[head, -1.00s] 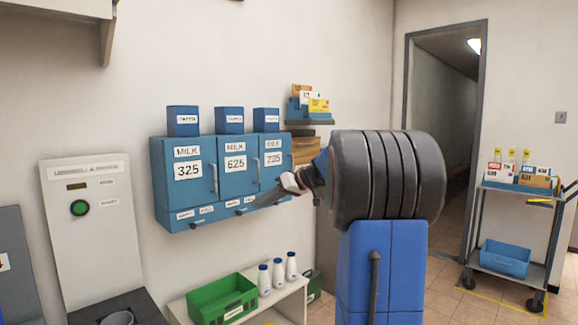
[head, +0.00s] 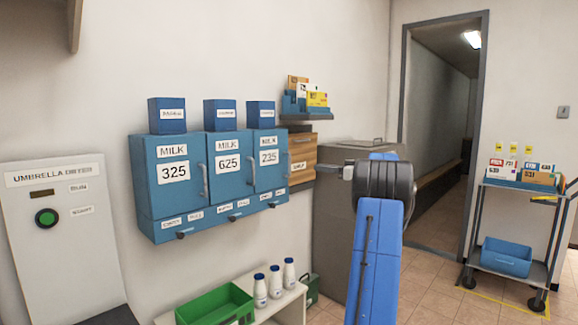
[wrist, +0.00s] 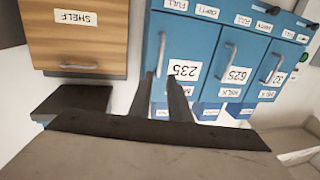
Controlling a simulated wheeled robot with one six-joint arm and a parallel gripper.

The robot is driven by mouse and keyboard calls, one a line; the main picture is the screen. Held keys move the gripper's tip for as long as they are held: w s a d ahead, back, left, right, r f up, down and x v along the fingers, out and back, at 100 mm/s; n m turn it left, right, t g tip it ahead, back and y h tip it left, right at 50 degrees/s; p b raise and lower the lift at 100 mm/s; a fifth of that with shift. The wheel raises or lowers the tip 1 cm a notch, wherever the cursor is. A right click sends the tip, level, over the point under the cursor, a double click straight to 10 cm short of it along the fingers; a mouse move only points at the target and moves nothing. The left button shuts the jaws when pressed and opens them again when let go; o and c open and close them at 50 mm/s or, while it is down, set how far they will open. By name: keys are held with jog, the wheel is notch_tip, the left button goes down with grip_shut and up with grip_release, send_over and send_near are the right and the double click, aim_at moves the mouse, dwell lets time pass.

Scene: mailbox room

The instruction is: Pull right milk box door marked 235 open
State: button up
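The blue milk box door marked 235 (head: 269,172) is the rightmost of three doors on the wall box and looks shut. It also shows, upside down, in the wrist view (wrist: 193,54), with its grey bar handle (wrist: 160,53). My gripper (wrist: 160,78) is open and empty in the wrist view. Its two dark fingers point at the door with a gap between them, and the handle appears just beyond the tips. I cannot tell whether they touch it. In the head view my arm stands right of the box, and the fingertips are hard to make out.
Doors marked 625 (head: 229,173) and 325 (head: 172,190) are left of it. A wooden shelf cabinet (head: 302,146) adjoins the box at right. A green crate (head: 222,312) and milk bottles (head: 275,283) stand below. A cart (head: 510,240) stands by the doorway at far right.

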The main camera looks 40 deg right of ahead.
aim_at(290, 174)
jog(key=x, duration=1.6)
jog(key=shift+w+f, duration=0.1)
jog(key=shift+w, duration=0.15)
jog(key=shift+a, duration=0.1)
grip_shut()
